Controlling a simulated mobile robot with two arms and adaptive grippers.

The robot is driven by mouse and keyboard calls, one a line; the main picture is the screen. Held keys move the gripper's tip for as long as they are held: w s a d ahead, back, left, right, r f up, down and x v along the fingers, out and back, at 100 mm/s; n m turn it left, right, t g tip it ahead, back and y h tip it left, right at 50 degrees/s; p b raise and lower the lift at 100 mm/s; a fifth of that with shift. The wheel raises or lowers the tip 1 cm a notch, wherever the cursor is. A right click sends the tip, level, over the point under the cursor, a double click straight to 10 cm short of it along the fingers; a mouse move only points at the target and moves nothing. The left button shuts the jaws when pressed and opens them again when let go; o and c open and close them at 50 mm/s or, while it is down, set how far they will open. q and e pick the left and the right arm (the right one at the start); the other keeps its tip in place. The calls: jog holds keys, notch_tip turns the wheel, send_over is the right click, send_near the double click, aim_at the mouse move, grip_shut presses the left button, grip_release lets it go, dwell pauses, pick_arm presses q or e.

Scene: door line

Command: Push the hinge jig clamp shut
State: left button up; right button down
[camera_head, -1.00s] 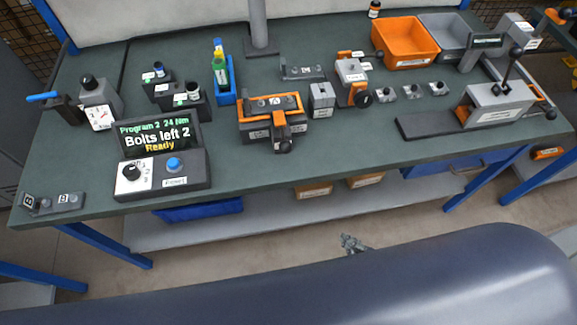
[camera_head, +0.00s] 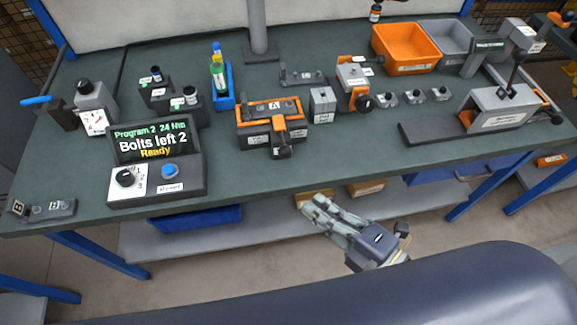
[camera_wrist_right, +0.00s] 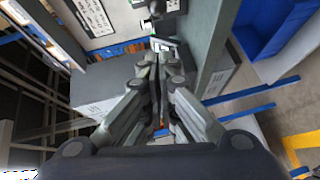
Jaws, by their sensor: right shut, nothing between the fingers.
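What looks like the hinge jig (camera_head: 258,139) is a dark block with an orange clamp (camera_head: 280,123) on the middle of the bench. A plate marked A lies in it, and the clamp's arm with a black knob (camera_head: 282,152) points to the front edge. I cannot tell whether the clamp is fully open or shut. My right gripper (camera_head: 312,204) is shut and empty, in front of the bench and below its top, apart from the jig. Its closed fingers also show in the right wrist view (camera_wrist_right: 156,68). My left gripper is not in view.
A control box (camera_head: 155,162) reading "Bolts left 2, Ready" stands left of the jig. A grey block (camera_head: 322,105) stands close on its right. The bench's front edge (camera_head: 340,184) lies between my right gripper and the jig. The bench top in front of the jig is clear.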

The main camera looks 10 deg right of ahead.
aim_at(282, 136)
jog(key=w+d+p+x, duration=0.1)
jog(key=p+x, duration=0.3)
jog(key=x, duration=0.7)
jog(key=shift+w+d+f, duration=0.25)
jog(key=shift+w+d, duration=0.25)
jog(key=shift+w, duration=0.05)
jog(key=w+p, duration=0.1)
jog(key=w, duration=0.2)
jog(key=shift+r+p, duration=0.1)
jog(key=shift+p, duration=0.25)
